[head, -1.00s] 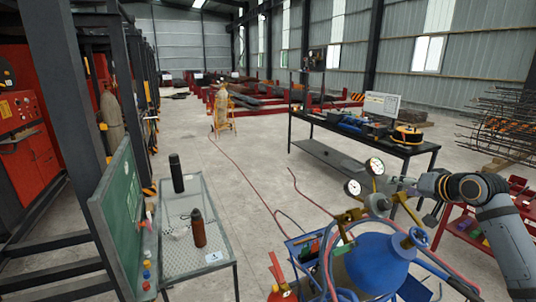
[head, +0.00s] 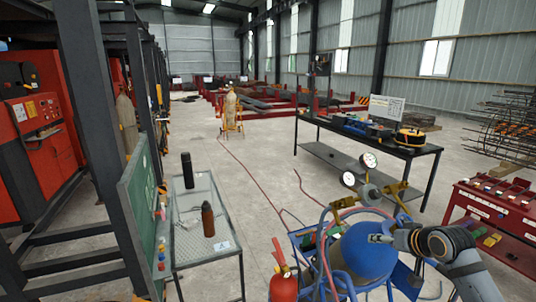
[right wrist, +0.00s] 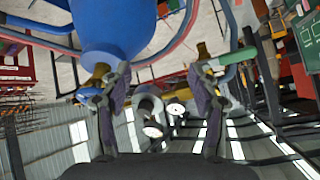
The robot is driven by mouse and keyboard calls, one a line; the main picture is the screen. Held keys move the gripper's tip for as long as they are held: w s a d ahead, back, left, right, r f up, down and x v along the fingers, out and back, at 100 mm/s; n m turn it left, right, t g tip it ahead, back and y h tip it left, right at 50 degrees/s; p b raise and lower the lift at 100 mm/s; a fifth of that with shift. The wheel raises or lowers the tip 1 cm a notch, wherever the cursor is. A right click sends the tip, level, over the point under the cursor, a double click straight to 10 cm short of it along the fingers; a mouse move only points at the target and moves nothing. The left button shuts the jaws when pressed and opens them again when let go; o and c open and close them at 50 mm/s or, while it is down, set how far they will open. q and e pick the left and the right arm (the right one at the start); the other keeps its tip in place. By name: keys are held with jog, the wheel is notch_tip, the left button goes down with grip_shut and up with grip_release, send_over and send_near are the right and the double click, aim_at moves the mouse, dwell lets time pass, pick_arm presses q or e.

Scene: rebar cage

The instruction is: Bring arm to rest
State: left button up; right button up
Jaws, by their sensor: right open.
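My right arm comes in from the lower right in the head view, and its gripper (head: 381,238) is in front of the blue tank (head: 362,262). In the right wrist view the picture is upside down. There the two fingers of my right gripper (right wrist: 160,95) stand wide apart with nothing held between them. The blue tank also shows there (right wrist: 112,25), beyond the fingers. Pressure gauges (head: 368,160) with brass fittings rise behind the gripper. I cannot tell whether the gripper touches the tank or its hoses. My left gripper is not in view.
A red extinguisher (head: 284,285) stands beside the tank. A mesh table (head: 228,262) with two bottles is on the left. A black workbench (head: 345,165) is behind, and a red rack (head: 490,225) is at the right. Open floor (head: 262,190) lies between.

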jog(key=s+a+f+n+g, duration=0.1)
jog(key=s+a+f+g, duration=0.1)
jog(key=s+a+f, duration=0.35)
jog(key=s+a+f+n+g, duration=0.1)
jog(key=s+a+f, duration=0.2)
jog(key=s+f, duration=0.6)
jog(key=s+a+f+g+h, duration=0.1)
jog(key=s+f+g, duration=0.1)
jog(key=s, duration=0.6)
jog(key=s+a+f+g+h, duration=0.1)
jog(key=s+f, duration=0.2)
jog(key=s, duration=0.6)
jog(key=s+d+f+g+b, duration=0.1)
jog(key=s+d+f, duration=0.1)
jog(key=f, duration=1.3)
jog(key=s+d+f+g+b, duration=0.1)
jog(key=s+f, duration=0.1)
jog(key=f, duration=1.3)
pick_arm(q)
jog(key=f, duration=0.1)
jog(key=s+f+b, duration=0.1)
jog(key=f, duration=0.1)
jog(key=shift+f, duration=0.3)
pick_arm(e)
jog(key=s+d+f, duration=0.1)
jog(key=s+f, duration=1.4)
jog(key=s, duration=0.2)
jog(key=shift+f+g, duration=0.3)
jog(key=shift+f, duration=0.1)
